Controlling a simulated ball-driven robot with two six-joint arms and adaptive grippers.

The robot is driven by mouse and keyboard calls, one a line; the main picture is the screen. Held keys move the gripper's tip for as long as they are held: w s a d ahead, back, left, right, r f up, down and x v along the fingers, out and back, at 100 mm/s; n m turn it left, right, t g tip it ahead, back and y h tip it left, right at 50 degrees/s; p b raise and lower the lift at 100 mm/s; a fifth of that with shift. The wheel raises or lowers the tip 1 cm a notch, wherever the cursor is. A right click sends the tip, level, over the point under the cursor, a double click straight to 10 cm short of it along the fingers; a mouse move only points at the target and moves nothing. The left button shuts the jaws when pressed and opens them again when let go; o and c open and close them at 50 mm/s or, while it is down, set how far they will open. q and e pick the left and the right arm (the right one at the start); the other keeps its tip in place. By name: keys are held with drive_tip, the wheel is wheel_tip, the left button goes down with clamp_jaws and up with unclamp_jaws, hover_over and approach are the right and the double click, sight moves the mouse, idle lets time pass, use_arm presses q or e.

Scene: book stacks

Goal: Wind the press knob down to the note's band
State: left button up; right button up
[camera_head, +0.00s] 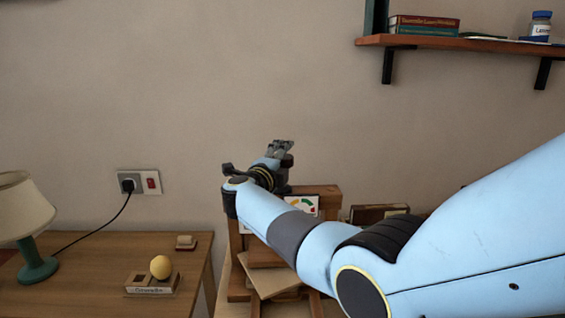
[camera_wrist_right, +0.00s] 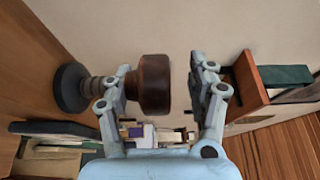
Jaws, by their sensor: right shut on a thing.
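The press (camera_head: 330,192) is a wooden frame behind my right forearm in the head view. A white note (camera_head: 302,204) with a coloured dial is on its front, partly covered by my arm; its band cannot be read clearly. My right gripper (camera_head: 282,147) is above the press top. A ribbed shaft joins the knob to a dark round collar (camera_wrist_right: 72,88). My left gripper is out of view.
A desk (camera_head: 80,275) at left holds a lamp (camera_head: 36,262), a yellow ball (camera_head: 160,267) on a small labelled block, and a small wooden piece (camera_head: 186,242). A wall shelf (camera_head: 470,43) with books is at upper right. Boards (camera_head: 268,280) lie in the press.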

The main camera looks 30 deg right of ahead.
idle(0.3)
drive_tip(key=shift+s+a+f, duration=0.1)
drive_tip(key=shift+s+a, duration=0.1)
drive_tip(key=shift+a, duration=0.15)
drive_tip(key=v, duration=0.6)
drive_tip(key=shift+s+a, duration=0.25)
